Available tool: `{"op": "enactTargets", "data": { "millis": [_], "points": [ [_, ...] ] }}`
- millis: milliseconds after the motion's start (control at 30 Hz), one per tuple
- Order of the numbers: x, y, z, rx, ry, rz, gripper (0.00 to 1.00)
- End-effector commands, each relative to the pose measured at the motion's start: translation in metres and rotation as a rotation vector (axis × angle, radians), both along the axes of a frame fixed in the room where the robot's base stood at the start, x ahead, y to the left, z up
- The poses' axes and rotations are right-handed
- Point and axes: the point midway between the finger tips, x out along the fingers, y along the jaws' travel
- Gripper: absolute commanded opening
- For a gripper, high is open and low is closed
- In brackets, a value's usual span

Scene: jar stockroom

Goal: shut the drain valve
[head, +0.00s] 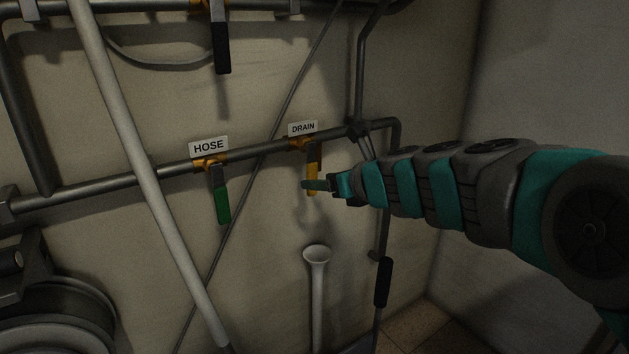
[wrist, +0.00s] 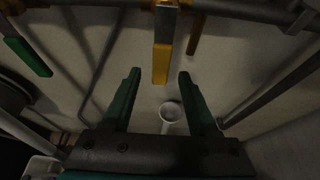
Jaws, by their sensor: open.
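The drain valve sits on the dark pipe under the DRAIN label (head: 303,129). Its yellow handle (head: 312,160) hangs down, crosswise to the pipe. In the wrist view the handle (wrist: 161,62) shows its grey upper part and yellow end, in the gap between my fingertips. My gripper (head: 318,185) reaches in from the right, and a finger overlaps the handle's lower part in the head view. The jaws (wrist: 158,76) are open, with green fingers on either side of the handle's end. I see no clear contact, and the depth between them is hard to judge.
The hose valve's green handle (head: 222,198) hangs to the left under the HOSE label (head: 208,146). A black-gripped handle (head: 222,50) hangs above. A pale slanted pole (head: 150,180) crosses in front of the pipes. A pale funnel-topped pipe (head: 317,256) stands below the drain valve.

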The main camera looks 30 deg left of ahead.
Motion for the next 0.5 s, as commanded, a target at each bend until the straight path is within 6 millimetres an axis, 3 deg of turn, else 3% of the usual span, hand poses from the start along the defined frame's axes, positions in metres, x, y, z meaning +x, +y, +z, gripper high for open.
{"op": "enactTargets", "data": {
  "millis": [200,500],
  "points": [
    [-0.012,-0.020,0.010,0.001,0.000,0.001,0.60],
    [-0.015,-0.024,0.012,0.000,0.000,0.003,0.60]
  ]
}}
